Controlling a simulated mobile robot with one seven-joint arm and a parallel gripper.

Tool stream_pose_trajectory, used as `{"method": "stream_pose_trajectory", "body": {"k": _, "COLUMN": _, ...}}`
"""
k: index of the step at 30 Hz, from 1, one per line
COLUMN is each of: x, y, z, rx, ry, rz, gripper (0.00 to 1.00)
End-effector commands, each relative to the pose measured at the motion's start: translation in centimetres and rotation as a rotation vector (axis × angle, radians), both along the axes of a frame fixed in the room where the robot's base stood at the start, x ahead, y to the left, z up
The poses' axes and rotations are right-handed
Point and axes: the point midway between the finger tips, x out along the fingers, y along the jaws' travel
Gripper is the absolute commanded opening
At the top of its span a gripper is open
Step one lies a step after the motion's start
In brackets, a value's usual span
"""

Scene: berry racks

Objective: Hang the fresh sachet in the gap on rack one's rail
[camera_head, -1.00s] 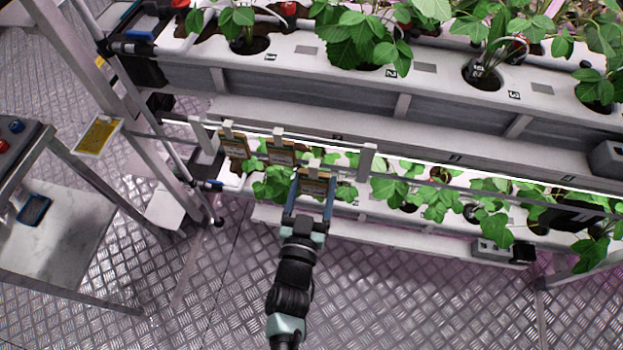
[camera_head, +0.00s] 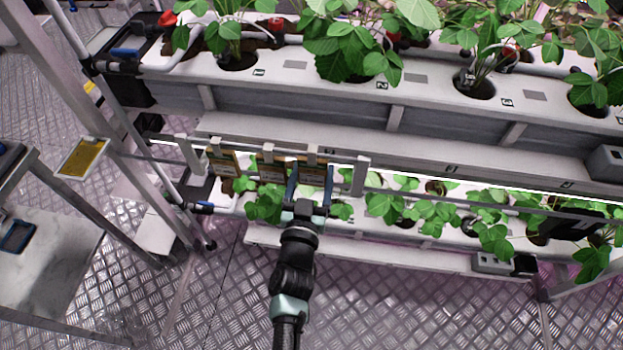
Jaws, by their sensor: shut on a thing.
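Rack one's rail (camera_head: 335,165) runs along the front of the rack's lower tier, between two pale upright posts. Two brown sachets, a left one (camera_head: 222,163) and a middle one (camera_head: 271,172), hang from it by pale hooks. My gripper (camera_head: 310,180) is shut on the fresh sachet (camera_head: 313,168), to the right of these two and left of the right post (camera_head: 360,177). The fresh sachet's pale hook (camera_head: 312,151) is at rail height; I cannot tell whether it touches the rail. My fingers hide much of this sachet.
Strawberry-like plants fill the upper tier (camera_head: 430,90) and the lower trough behind and below the rail. A trolley (camera_head: 50,255) stands at the left, near a yellow card (camera_head: 83,158). The metal floor in front of the rack is clear.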

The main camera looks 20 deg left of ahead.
Motion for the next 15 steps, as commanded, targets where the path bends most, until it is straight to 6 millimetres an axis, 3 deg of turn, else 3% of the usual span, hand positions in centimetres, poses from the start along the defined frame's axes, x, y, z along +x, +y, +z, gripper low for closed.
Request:
{"method": "stream_pose_trajectory", "body": {"k": 12, "x": -0.02, "y": -0.05, "z": -0.38, "rx": 0.001, "ry": -0.001, "rz": -0.001, "gripper": 0.43}}
{"method": "stream_pose_trajectory", "body": {"k": 13, "x": -0.02, "y": -0.05, "z": -0.38, "rx": 0.001, "ry": -0.001, "rz": -0.001, "gripper": 0.77}}
{"method": "stream_pose_trajectory", "body": {"k": 15, "x": -0.02, "y": -0.04, "z": -0.38, "rx": 0.001, "ry": -0.001, "rz": -0.001, "gripper": 0.9}}
